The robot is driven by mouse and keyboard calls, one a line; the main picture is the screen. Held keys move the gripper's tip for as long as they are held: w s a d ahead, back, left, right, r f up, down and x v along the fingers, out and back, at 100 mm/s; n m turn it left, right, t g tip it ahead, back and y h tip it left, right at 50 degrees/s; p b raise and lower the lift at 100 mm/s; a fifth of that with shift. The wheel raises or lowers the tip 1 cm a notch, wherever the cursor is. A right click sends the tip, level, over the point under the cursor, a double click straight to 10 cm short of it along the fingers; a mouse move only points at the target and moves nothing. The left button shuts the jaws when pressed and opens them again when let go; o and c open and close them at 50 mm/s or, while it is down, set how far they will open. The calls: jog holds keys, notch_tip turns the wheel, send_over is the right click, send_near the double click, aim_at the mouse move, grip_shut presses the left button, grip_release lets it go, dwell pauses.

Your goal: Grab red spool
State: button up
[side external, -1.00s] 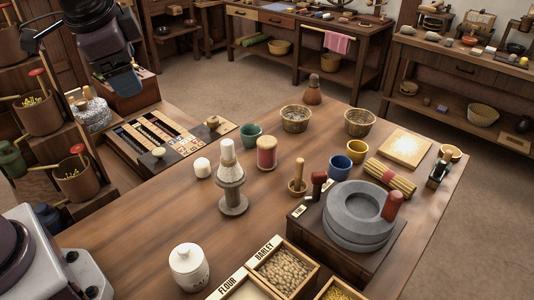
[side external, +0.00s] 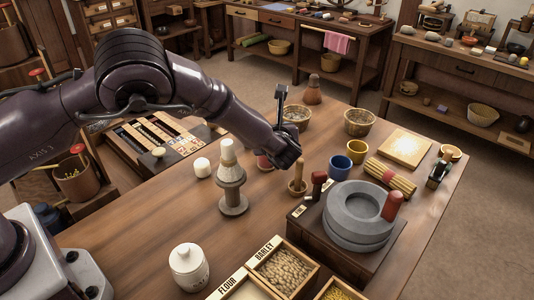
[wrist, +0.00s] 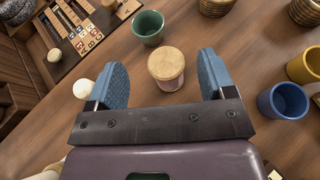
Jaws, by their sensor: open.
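The red spool (wrist: 168,66) shows in the wrist view with its round pale wooden top towards the camera and a strip of red side below it. My gripper (wrist: 162,60) is open, with one blue-padded finger on either side of the spool and a gap on both sides. It is not touching the spool. In the side view the spool (side external: 263,162) is mostly hidden behind my arm, with only a bit of red showing. My fingers are hidden there too.
A green cup (wrist: 148,27) stands close beyond the spool. A blue cup (wrist: 283,104) and a yellow cup (side external: 356,151) stand to the right. A stone quern (side external: 350,216) is at front right.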

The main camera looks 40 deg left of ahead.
notch_tip(320, 180, down, 6)
jog(key=shift+f, duration=0.2)
jog(key=x, duration=0.4)
jog(key=shift+d+f, duration=0.1)
jog(key=shift+f, duration=0.35)
jog(key=shift+w+a+f, duration=0.2)
jog(key=shift+w+a, duration=0.15)
jog(key=shift+a, duration=0.05)
jog(key=c, duration=1)
